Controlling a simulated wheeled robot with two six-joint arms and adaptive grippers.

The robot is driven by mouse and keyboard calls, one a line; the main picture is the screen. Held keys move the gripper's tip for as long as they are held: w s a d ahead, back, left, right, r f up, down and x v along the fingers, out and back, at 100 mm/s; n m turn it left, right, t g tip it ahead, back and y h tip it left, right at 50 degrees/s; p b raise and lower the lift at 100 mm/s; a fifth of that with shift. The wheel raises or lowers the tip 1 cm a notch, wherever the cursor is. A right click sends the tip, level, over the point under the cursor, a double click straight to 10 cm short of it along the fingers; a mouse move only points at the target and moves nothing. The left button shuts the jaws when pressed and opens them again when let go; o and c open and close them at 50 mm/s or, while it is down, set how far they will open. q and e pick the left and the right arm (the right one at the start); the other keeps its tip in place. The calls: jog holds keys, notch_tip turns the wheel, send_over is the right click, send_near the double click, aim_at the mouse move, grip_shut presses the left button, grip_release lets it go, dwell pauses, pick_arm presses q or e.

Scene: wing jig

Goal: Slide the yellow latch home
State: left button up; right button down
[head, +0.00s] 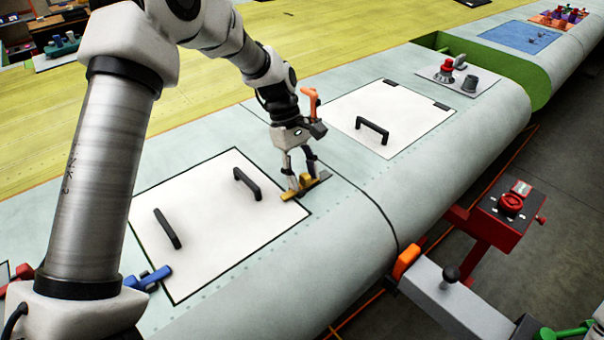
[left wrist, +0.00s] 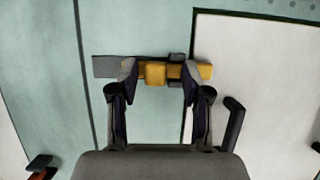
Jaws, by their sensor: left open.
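The yellow latch (head: 291,194) sits on the pale green wing skin at the right corner of the near white panel (head: 208,228). In the left wrist view, its yellow block (left wrist: 155,73) stands on a bar along a grey base (left wrist: 105,67). The bar's yellow right end (left wrist: 205,72) lies over the dark edge of the white panel (left wrist: 262,75). My left gripper (head: 302,170) points down at the latch. In the left wrist view, its open fingers (left wrist: 158,78) stand on either side of the block, with gaps visible. My right gripper is not in view.
The near panel has two black handles (head: 247,184) and a blue latch (head: 148,278) at its lower-left edge. An orange piece (head: 311,100) rises beside my left wrist. A second white panel (head: 390,105) lies beyond. A red stand (head: 505,212) is off the wing's right edge.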

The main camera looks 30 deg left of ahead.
pick_arm(q)
jog(key=v, duration=1.1)
jog(key=shift+r, duration=0.4)
jog(key=shift+s+a, duration=0.1)
jog(key=shift+a, duration=0.1)
